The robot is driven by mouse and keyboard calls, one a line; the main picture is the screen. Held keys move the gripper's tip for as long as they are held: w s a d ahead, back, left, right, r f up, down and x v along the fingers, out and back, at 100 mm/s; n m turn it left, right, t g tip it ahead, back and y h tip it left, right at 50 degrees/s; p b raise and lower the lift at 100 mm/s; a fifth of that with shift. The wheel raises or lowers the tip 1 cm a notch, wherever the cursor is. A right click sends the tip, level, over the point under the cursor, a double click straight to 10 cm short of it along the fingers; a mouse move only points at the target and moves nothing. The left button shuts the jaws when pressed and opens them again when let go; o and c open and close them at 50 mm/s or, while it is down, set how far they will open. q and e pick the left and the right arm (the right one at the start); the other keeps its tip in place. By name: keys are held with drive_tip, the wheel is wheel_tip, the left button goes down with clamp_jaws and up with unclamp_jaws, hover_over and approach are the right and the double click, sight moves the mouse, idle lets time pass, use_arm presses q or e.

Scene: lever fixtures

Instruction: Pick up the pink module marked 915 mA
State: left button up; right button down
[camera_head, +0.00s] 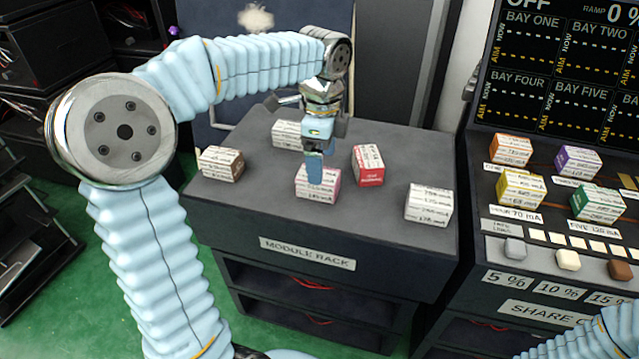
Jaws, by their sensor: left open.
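A pink module (318,190) with white labels sits near the front middle of the dark module rack (390,240). Its label text is too small to read surely. My left gripper (315,172) points down at the pink module, with a blue finger in front of its upper part. The gripper is open; I cannot tell whether its fingers touch the module. My right gripper is out of view; only part of my right arm shows at the bottom right.
A red module (368,165) stands close to the right of the pink one. A white module (428,204) is farther right, a brown one (221,163) at left, and another white one (287,134) behind. A console (560,180) with coloured modules and buttons stands at right.

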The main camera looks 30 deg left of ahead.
sight(327, 192)
use_arm(q)
drive_tip(key=f, duration=0.4)
drive_tip(key=a+f, duration=0.1)
drive_tip(key=f, duration=0.1)
drive_tip(key=shift+f, duration=0.2)
drive_tip(key=c, duration=1.1)
drive_tip(key=shift+r, duration=0.15)
drive_tip(key=shift+c, duration=0.2)
